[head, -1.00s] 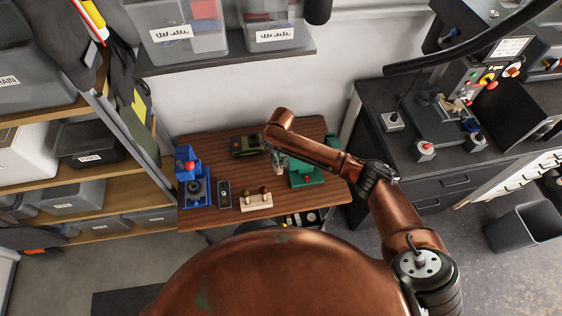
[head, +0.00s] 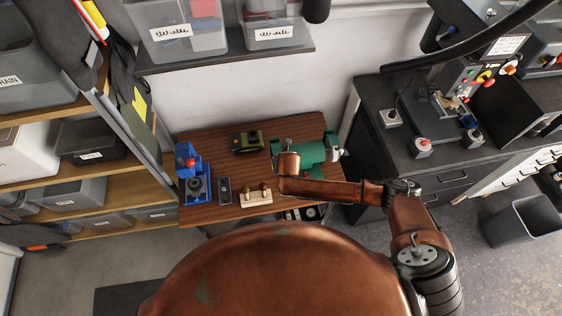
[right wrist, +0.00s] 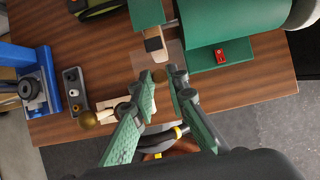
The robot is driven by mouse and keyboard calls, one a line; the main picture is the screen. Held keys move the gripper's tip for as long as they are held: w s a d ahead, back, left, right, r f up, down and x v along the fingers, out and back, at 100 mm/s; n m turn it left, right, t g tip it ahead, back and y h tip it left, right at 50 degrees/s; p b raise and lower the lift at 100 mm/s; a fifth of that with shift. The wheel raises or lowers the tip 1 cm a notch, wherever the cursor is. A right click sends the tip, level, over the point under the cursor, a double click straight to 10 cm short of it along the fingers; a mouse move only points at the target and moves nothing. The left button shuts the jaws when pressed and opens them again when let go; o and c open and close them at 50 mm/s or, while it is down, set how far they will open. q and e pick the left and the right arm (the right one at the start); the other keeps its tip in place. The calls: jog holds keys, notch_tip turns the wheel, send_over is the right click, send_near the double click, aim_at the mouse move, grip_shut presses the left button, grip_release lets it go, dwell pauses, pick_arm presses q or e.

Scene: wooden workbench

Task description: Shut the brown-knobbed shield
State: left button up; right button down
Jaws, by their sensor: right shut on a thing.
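The green machine (head: 312,152) stands at the right end of the bench, with grey round parts at its ends. In the right wrist view its green body (right wrist: 238,25) and a red switch (right wrist: 233,52) show at the top. A clear shield panel (right wrist: 172,52) hangs at its near side, with a small brown knob (right wrist: 159,75) at its lower edge. My right gripper (right wrist: 164,82) has its green-padded fingers around the knob and is shut on it. In the head view my right arm hides the gripper and the shield. My left gripper is not in view.
A blue press (head: 191,180) stands at the bench's left end, beside a grey button box (head: 224,190). A pale wooden block with knobs (head: 256,198) lies at the front; its gold knob (right wrist: 88,120) is left of my gripper. An olive device (head: 247,141) sits at the back.

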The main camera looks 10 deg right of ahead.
notch_tip(320, 180, down, 6)
jog(key=s+t+b, duration=0.1)
jog(key=t+b, duration=0.8)
jog(key=b, duration=0.2)
jog(key=shift+t, duration=0.3)
jog(key=shift+r, duration=0.1)
jog(key=c, duration=1.9)
grip_release()
jog(key=shift+w, duration=0.1)
